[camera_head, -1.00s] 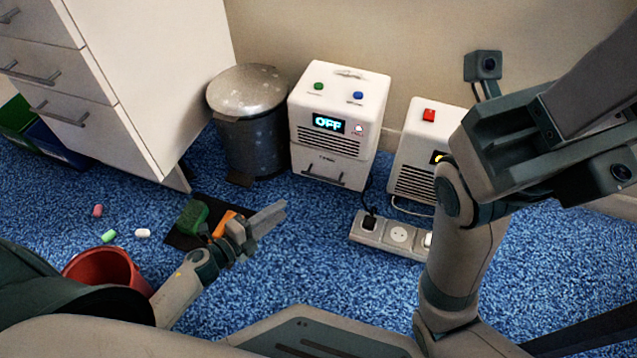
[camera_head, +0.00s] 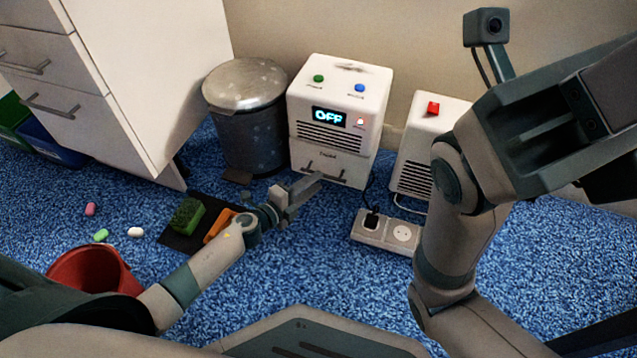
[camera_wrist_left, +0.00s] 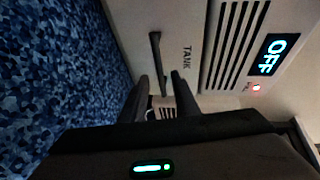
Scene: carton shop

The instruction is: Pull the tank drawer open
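The white appliance (camera_head: 337,110) with the lit OFF display stands against the wall. Its tank drawer (camera_head: 348,170), low on its front, looks shut, with a dark bar handle (camera_head: 325,173). In the left wrist view the drawer front (camera_wrist_left: 140,25) bears the word TANK beside the handle (camera_wrist_left: 155,45). My left gripper (camera_head: 308,186) is just in front of the drawer. In the left wrist view its fingers (camera_wrist_left: 160,77) are apart, with the near end of the handle appearing between them. I cannot tell whether they touch it. My right gripper's fingers are not visible.
A grey bin (camera_head: 248,115) stands left of the appliance. A second white unit (camera_head: 420,150) with a red button and a power strip (camera_head: 385,231) are to its right. A green sponge (camera_head: 187,215) lies on a dark mat. A red bucket (camera_head: 70,268) is at lower left.

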